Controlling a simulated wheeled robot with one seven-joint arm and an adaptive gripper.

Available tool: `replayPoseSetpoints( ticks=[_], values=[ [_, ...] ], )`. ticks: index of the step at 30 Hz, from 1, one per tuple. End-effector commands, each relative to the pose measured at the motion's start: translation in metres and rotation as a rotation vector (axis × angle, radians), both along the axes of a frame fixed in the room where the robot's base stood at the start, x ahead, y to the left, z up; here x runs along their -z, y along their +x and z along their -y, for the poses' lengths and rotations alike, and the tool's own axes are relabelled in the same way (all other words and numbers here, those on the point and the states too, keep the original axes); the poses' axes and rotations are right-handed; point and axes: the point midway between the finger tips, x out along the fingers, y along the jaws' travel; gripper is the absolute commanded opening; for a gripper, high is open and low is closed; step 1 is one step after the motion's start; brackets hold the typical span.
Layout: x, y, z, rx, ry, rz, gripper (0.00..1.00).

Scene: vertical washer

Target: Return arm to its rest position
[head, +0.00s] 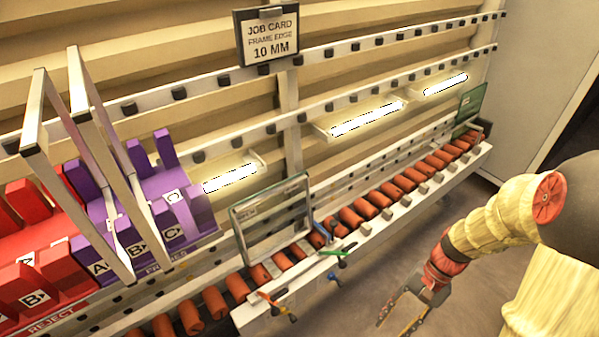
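My gripper (394,325) is at the lower right of the head view, at the end of my arm. Its two fingers are spread apart with nothing between them. It hangs over the grey floor, in front of the roller conveyor (362,208) and apart from it. My arm (492,222) comes in from the right in pale, padded sleeves and is bent downward towards the gripper.
A frame (236,232) stands on the conveyor near coloured clamps (335,252). Purple (192,212) and red (22,292) racks are at the left. A job card (268,36) hangs above. Floor between conveyor and gripper is clear.

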Motion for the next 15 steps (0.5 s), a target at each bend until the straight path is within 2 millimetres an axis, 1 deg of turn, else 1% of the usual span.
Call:
replayPoseSetpoints(
  ticks=[1, 8, 15],
  values=[
    [-0.018, 0.001, 0.002, -0.046, -0.041, 0.05, 0.37],
    [-0.084, 0.001, 0.007, -0.236, -0.211, 0.252, 0.37],
    [-0.154, -0.004, 0.001, -0.394, -0.36, 0.472, 0.37]
  ],
)
